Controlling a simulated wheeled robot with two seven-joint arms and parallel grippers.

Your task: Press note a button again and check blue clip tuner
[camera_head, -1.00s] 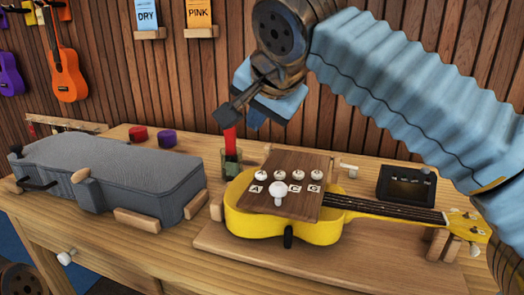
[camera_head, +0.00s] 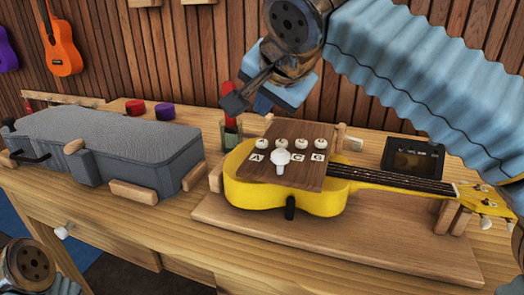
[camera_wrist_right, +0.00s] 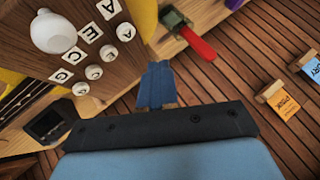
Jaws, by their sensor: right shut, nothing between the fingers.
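The wooden panel (camera_head: 310,178) lies on the body of the yellow ukulele (camera_head: 245,190). It carries white round buttons with letter labels. The A button (camera_head: 262,144) is at the left end of the row, above its A label (camera_head: 257,157); it also shows in the wrist view (camera_wrist_right: 125,31). A larger white knob (camera_head: 281,157) hides the second label in the head view; the wrist view shows an E (camera_wrist_right: 77,54). My right gripper (camera_head: 235,101) is shut and empty, above and left of the A button, apart from it. I cannot identify a blue clip tuner. My left gripper is out of view.
A dark device with a screen (camera_head: 413,160) stands behind the ukulele neck. A grey case (camera_head: 110,145) fills the left of the bench. Red (camera_head: 135,107) and purple (camera_head: 164,111) round items sit behind it.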

